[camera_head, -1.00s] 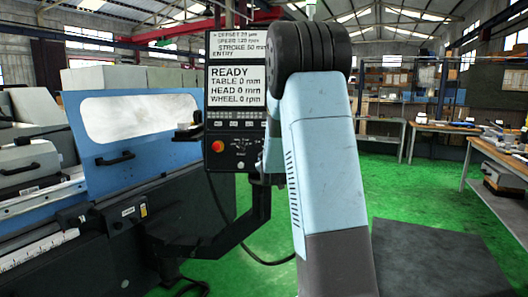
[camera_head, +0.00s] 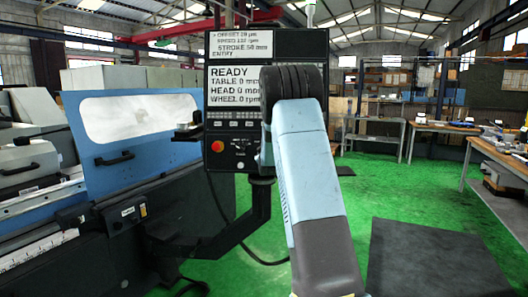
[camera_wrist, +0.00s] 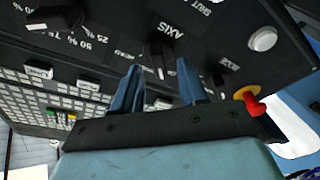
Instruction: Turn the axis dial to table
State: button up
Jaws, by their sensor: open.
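In the wrist view the axis dial (camera_wrist: 157,50) is a dark knob with a pale pointer line, below the upside-down AXIS label. My gripper (camera_wrist: 160,68) is open, its two blue fingers apart, with the dial seen between and just beyond their tips. I see no contact with the dial. My gripper is hidden there by my arm.
Other dark knobs (camera_wrist: 55,18) and a white button (camera_wrist: 263,39) sit close by on the panel. A red emergency button (camera_wrist: 254,106) is right of my fingers. The blue grinder guard (camera_head: 90,160) is left of the panel; open green floor (camera_head: 390,200) lies right.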

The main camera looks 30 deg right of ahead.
jog(key=shift+x, duration=0.9)
jog(key=shift+c, duration=0.4)
grip_shut()
